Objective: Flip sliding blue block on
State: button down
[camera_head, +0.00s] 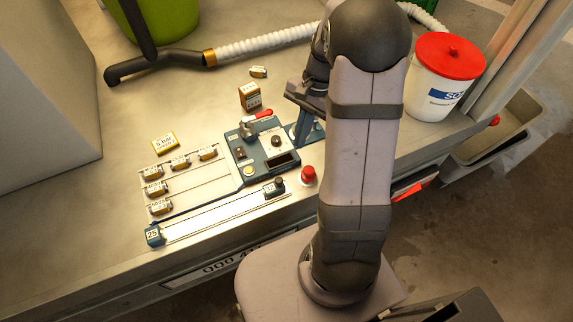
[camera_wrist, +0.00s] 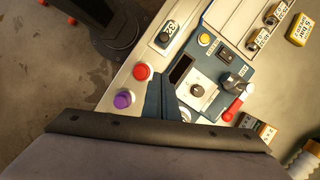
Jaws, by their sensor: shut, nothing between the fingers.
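A long rail (camera_head: 225,214) with a white strip runs along the bench front. A blue end block (camera_head: 154,235) marked 25 sits at its left end. A dark sliding block (camera_head: 273,187) marked 32, with a black knob, sits near its right end; it also shows in the wrist view (camera_wrist: 166,36). I cannot tell which block is the task's sliding blue block. The blue control panel (camera_head: 244,172) stands behind the rail. My gripper (camera_head: 300,139) is shut and empty by the panel's right side, apart from both blocks and partly hidden by my arm.
A red button (camera_head: 308,174) stands right of the rail; a purple button (camera_wrist: 123,99) shows near it in the wrist view. A red-handled lever (camera_head: 257,119) rises from the panel. Small labelled blocks (camera_head: 180,162) stand left of it. A red-lidded bucket (camera_head: 440,85) stands right.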

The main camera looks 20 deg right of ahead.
jog(key=x, duration=0.7)
jog(key=shift+s+a+f+p, duration=0.1)
jog(key=shift+a+p, duration=0.1)
jog(key=shift+p, duration=0.15)
jog(key=shift+s+a+f+p, duration=0.1)
jog(key=shift+s+a+p, duration=0.3)
jog(key=shift+a, duration=0.55)
jog(key=shift+s+a+f, duration=0.2)
jog(key=shift+s+a, duration=0.15)
jog(key=shift+a, duration=0.3)
jog(key=a+p, duration=0.3)
jog(key=a, duration=2)
jog(key=shift+a, duration=0.15)
jog(key=shift+p, duration=0.3)
